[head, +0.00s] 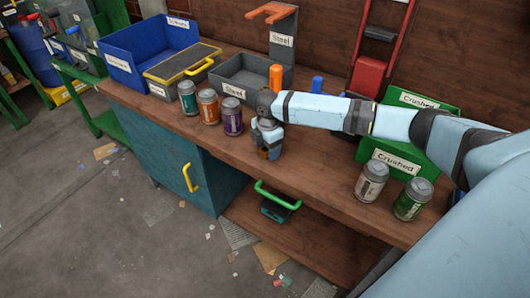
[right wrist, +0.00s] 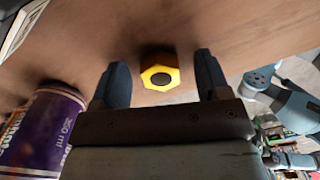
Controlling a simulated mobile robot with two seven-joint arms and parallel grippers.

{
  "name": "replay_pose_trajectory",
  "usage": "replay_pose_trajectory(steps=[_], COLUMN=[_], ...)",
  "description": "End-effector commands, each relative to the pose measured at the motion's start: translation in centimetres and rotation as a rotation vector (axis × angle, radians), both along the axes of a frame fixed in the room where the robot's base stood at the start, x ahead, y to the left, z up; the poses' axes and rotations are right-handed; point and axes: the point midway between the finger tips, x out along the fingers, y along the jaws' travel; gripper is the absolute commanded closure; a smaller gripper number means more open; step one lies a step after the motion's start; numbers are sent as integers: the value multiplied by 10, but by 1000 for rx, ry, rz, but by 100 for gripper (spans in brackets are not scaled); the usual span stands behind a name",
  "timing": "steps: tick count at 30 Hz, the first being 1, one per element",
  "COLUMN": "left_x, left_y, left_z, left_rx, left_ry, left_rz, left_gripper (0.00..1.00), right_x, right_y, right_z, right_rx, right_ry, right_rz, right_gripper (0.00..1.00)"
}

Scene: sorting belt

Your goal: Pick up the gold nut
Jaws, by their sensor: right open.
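The gold nut (right wrist: 160,74) is a yellow hexagonal nut with a dark hole, on the brown wooden bench top. In the right wrist view it shows between the two dark fingers of my right gripper (right wrist: 160,62), with a gap on each side. My right gripper is open and holds nothing. In the head view my right gripper (head: 268,142) points down at the bench near its front edge, just right of a purple can, and mostly hides the nut there. My left gripper is not in view.
A purple can (head: 232,116) stands close left of my right gripper, beside an orange can (head: 208,107) and a green-labelled can (head: 188,97). Two more cans (head: 371,182) stand at right. A grey steel bin (head: 236,87) and green crushed bins (head: 397,160) stand behind.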

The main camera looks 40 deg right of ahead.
Motion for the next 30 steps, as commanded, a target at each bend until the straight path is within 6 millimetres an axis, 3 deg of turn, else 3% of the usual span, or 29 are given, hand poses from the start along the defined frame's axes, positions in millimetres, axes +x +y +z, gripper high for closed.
replay_pose_trajectory(steps=[6, 14, 23, 26, 30], left_x=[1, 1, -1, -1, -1], left_y=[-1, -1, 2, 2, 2], left_z=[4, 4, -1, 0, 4], left_rx=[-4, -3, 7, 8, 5], left_ry=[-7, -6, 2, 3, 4], left_rz=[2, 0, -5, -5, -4], left_gripper=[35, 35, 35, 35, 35], right_x=[0, 0, 1, 1, 1], right_y=[0, 0, 0, 0, -1], right_z=[-2, -2, 2, 12, 42], right_rx=[-1, -1, 0, 0, -1], right_ry=[-1, -1, -2, -3, -6], right_rz=[0, 0, 0, 0, -1], right_gripper=[31, 87, 87, 87, 87])
